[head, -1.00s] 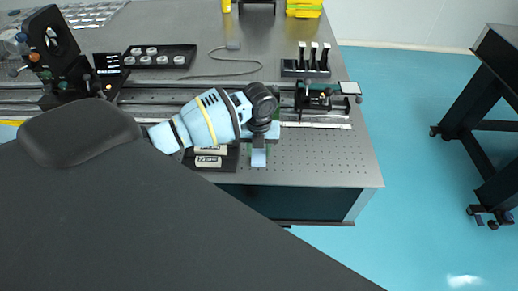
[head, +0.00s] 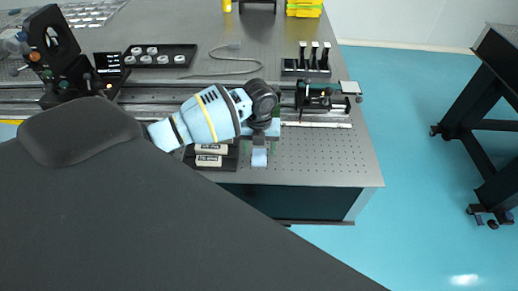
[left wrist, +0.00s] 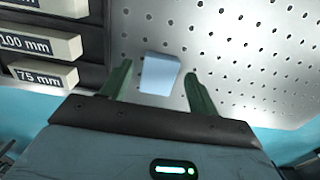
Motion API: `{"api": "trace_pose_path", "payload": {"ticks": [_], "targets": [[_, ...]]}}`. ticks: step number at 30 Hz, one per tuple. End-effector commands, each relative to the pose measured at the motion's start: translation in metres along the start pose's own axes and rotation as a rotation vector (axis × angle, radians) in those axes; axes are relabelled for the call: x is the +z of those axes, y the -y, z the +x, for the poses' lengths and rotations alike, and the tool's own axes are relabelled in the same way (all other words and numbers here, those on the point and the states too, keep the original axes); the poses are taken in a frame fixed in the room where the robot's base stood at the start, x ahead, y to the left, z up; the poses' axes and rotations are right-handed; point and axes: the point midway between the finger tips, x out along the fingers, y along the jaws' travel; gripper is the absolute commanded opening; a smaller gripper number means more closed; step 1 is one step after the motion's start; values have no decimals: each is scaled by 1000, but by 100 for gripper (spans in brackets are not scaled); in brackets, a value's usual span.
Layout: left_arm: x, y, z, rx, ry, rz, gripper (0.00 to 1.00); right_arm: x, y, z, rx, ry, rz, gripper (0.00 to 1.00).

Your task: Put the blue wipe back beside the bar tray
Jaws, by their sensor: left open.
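The blue wipe (head: 259,157) is a small pale blue piece at the front of the optical table, just right of the bar tray (head: 229,162). In the left wrist view the wipe (left wrist: 160,73) lies on the perforated top, apart from the tray's side wall. My left gripper (left wrist: 159,76) is open, its green fingers on either side of the wipe with gaps showing. In the head view my left gripper (head: 260,142) is above the wipe and hides part of it. The tray is black and holds pale labelled bars (left wrist: 43,75). My right gripper is not in view.
A rail with a black optics mount (head: 315,98) runs behind the gripper. Black post holders (head: 306,62) and a tray of round optics (head: 160,56) stand farther back. The perforated top right of the wipe is clear up to the table's right edge.

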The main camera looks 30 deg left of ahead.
Motion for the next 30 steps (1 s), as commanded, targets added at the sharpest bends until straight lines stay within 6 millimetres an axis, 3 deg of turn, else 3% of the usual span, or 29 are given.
{"api": "trace_pose_path", "payload": {"ticks": [9,15,21,30], "targets": [[2,0,-65,-3,6,0,60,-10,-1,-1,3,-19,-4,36],[1,0,-96,-1,3,0,60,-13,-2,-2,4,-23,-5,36],[0,0,-110,0,1,0,60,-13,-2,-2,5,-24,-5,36],[0,0,-112,1,0,-1,60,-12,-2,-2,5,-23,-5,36]]}}
